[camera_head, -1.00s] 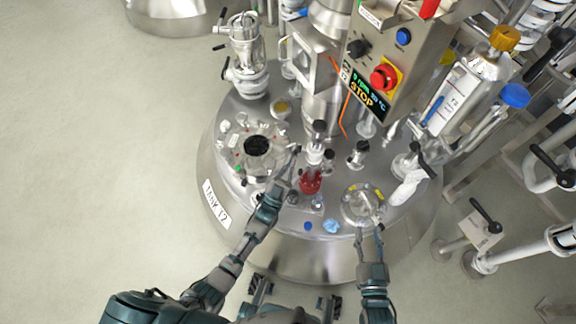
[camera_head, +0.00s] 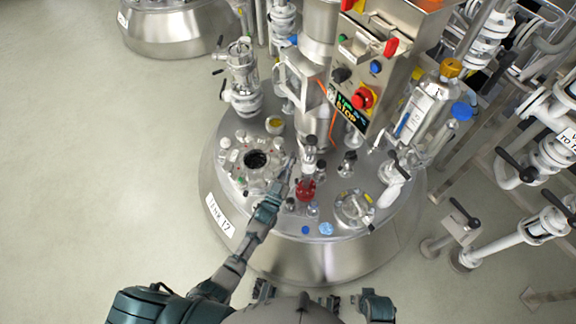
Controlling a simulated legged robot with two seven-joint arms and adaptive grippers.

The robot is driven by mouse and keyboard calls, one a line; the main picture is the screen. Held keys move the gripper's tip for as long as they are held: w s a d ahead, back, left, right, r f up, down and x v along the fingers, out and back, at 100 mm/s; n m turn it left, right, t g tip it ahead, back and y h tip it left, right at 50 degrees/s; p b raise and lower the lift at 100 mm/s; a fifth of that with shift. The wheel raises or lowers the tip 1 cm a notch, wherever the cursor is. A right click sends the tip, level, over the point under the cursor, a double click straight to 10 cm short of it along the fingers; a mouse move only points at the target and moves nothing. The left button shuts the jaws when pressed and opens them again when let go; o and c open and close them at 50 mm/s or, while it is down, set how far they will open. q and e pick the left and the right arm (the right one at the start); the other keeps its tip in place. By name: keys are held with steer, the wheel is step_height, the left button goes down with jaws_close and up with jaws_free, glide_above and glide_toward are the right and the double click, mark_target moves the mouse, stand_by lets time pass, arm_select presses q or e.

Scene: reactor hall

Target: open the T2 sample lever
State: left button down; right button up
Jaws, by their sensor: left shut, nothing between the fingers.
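The tank labelled T2 (camera_head: 219,215) stands in the middle with fittings on its steel lid. A sampling fitting on the lid has a red-filled glass part (camera_head: 306,191) with a white and dark upper part (camera_head: 309,148). I cannot tell for sure which dark piece is the sample lever. My left gripper (camera_head: 290,164) is shut and empty, just left of this fitting and right of the open port (camera_head: 256,160). I cannot tell whether its tips touch the fitting. A teal part of my right arm shows at the bottom; its fingers are not seen.
A control box (camera_head: 385,55) with a red stop button (camera_head: 363,99) overhangs the lid. A round glass port (camera_head: 354,208) lies at the lid's front right. A glass vessel (camera_head: 425,108) and pipes with black-handled valves (camera_head: 515,165) crowd the right. The floor at left is clear.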

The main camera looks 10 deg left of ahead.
arm_select(q)
steer(key=shift+w+r+n+g+y+p, duration=0.2)
steer(key=shift+w+r+g+p, duration=0.35)
steer(key=shift+p, duration=0.75)
steer(key=shift+w+r+n+g+y+p, duration=0.1)
steer(key=shift+w+r+g+y+p, duration=0.2)
steer(key=shift+w+g+p, duration=0.75)
arm_select(e)
steer(key=s+f, duration=0.2)
steer(key=f, duration=0.5)
steer(key=s+f, duration=0.2)
steer(key=f, duration=0.5)
steer(key=shift+s+d+g, duration=0.25)
steer(key=shift+s+g, duration=0.05)
steer(key=shift+s, duration=0.05)
arm_select(q)
steer(key=shift+s+t, duration=0.3)
arm_select(e)
steer(key=shift+f, duration=0.15)
